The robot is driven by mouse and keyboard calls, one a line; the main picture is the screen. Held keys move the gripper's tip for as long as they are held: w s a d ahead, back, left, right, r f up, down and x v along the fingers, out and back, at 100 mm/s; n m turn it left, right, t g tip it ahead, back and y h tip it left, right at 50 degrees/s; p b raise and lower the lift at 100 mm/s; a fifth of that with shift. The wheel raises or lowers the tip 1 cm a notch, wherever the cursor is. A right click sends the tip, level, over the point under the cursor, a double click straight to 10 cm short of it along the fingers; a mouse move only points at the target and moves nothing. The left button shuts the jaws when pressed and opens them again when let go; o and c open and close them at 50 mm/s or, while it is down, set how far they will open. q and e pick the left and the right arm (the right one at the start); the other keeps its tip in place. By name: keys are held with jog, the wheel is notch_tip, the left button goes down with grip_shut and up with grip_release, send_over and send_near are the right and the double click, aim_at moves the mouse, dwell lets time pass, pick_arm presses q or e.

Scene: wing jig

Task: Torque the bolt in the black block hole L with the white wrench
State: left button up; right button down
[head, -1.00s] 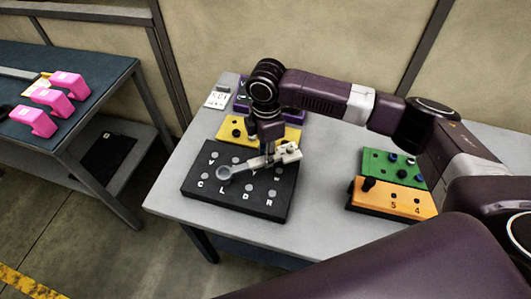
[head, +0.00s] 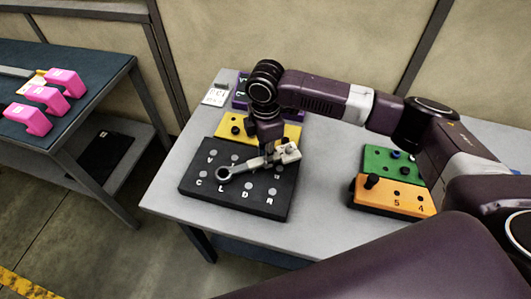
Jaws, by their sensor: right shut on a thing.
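The black block (head: 235,204) lies on the grey table, with white letters and light round spots on its top. The white wrench (head: 243,168) lies over it, its ring end at the left, over the spot just above the letter L. The ring's inside looks dark; I cannot tell whether it is seated around a bolt. My right gripper (head: 270,150) is shut on the wrench near its thick white end, above the block's back right part. The arm and gripper hide some of the block's back row. My left gripper is not in view.
A yellow block (head: 287,132) and a purple block (head: 239,101) stand behind the black one. Green (head: 376,160) and orange (head: 404,199) blocks sit at the right. Pink brackets (head: 47,97) lie on another table at the left. The table between black and orange blocks is clear.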

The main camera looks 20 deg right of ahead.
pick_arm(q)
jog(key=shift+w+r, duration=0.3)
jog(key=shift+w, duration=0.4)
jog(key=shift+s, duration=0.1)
pick_arm(e)
jog(key=shift+f, duration=0.1)
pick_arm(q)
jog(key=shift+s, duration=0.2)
pick_arm(e)
jog(key=shift+f, duration=0.6)
